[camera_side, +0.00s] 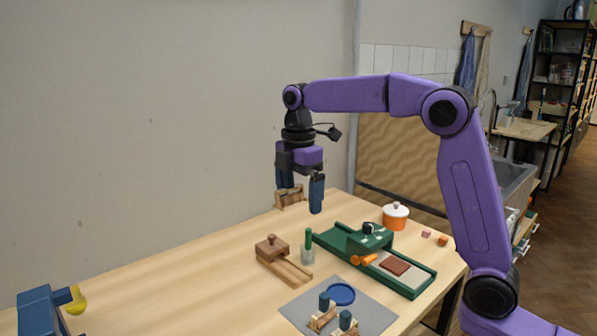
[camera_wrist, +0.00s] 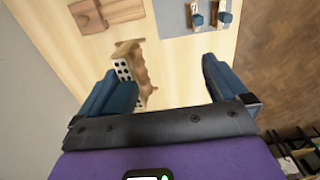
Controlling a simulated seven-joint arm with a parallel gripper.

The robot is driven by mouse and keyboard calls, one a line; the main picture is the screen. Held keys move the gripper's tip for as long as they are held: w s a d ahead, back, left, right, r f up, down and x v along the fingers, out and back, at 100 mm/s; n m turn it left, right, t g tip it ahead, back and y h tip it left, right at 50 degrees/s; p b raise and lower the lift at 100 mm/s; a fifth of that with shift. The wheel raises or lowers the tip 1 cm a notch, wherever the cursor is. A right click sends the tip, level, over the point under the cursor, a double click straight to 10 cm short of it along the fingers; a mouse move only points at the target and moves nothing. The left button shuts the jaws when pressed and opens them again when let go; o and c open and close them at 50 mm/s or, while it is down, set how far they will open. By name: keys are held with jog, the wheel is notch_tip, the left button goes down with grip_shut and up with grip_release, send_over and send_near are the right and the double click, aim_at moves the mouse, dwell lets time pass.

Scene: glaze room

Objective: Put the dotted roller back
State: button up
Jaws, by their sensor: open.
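Two small rollers (camera_side: 324,300) (camera_side: 346,320) with upright dark-blue handles and pale wooden parts sit on the grey mat (camera_side: 370,312). They also show in the wrist view (camera_wrist: 198,18) (camera_wrist: 225,17). I cannot tell whether either is dotted. A wooden rack (camera_side: 290,198) with a wavy edge stands near the table's back edge. In the wrist view the rack (camera_wrist: 143,80) has a white face with black dots (camera_wrist: 122,69) and lies beside the left finger. My gripper (camera_side: 300,198) is open and empty over the back of the table; touching or apart from the rack is unclear.
A blue disc (camera_side: 341,294) lies on the mat. A wooden block tool (camera_side: 272,248), a green-handled tool in a glass (camera_side: 308,248) and a green tray with a brown slab (camera_side: 395,266) stand mid-table. An orange pot (camera_side: 396,217) stands behind. The left tabletop is mostly clear.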

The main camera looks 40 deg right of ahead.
jog(key=shift+r, duration=2.45)
grip_shut()
